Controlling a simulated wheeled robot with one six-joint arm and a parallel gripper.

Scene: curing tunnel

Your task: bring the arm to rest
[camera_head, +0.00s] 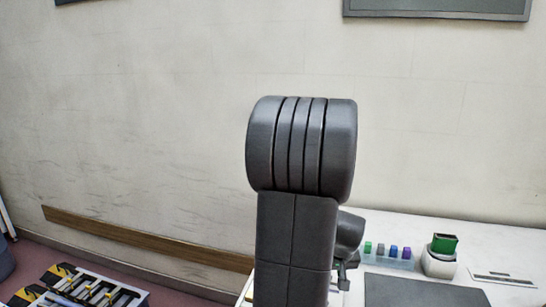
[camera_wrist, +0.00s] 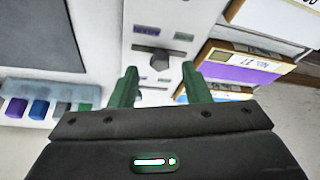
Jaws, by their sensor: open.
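My arm stands upright in the middle of the head view, dark grey, and hides part of the white worktop (camera_head: 500,238) behind it. In the wrist view my gripper (camera_wrist: 159,70) shows two green fingers spread apart with nothing between them. Beyond the fingers is a white panel with a dark knob (camera_wrist: 153,62). I cannot tell how far the fingertips are from it. In the head view my gripper is not clearly visible behind the arm.
Small coloured blocks (camera_head: 387,250) stand in a row beside a white holder with a green piece (camera_head: 443,244). A dark mat (camera_head: 420,291) lies in front. Labelled boxes (camera_wrist: 240,66) are at right in the wrist view. A rack with yellow-black marks (camera_head: 85,290) is lower left.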

